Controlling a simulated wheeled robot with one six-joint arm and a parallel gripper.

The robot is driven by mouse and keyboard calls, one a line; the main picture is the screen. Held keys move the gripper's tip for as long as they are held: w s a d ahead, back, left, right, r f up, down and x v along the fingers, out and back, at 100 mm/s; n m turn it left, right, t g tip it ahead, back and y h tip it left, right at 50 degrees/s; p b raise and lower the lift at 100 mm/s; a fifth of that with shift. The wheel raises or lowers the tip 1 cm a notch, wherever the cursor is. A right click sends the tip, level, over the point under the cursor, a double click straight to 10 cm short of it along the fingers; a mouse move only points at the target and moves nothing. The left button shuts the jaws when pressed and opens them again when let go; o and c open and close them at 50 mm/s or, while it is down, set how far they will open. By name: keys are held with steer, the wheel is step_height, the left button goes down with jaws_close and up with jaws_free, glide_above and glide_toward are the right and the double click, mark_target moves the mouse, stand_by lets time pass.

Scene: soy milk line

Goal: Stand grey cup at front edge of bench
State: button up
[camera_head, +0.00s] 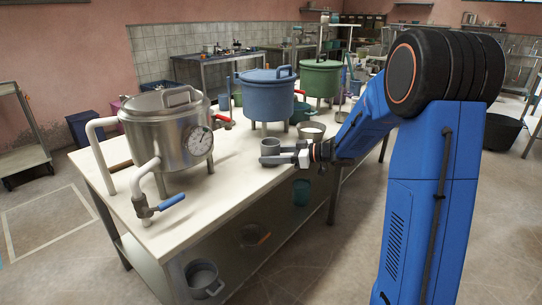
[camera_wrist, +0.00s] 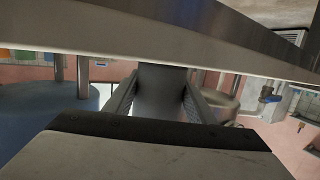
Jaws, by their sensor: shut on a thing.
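The grey cup (camera_head: 270,147) is upright at the front edge of the bench (camera_head: 228,180), right of the steel boiler. My gripper (camera_head: 284,157) reaches in from the right and is shut on it. In the wrist view, which is upside down, the cup (camera_wrist: 160,92) sits between the two fingers (camera_wrist: 160,103). The bench edge runs across the top of that view, close to the cup. I cannot tell whether the cup's base touches the bench top.
A steel boiler (camera_head: 168,135) with a gauge and a blue-handled tap stands to the left. A blue pot (camera_head: 267,97) and a green pot (camera_head: 320,80) stand behind. A white-filled bowl (camera_head: 311,131) is near my forearm. Bare bench top lies between boiler and cup.

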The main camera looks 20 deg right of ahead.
steer(key=shift+f, duration=0.1)
steer(key=o, duration=1.2)
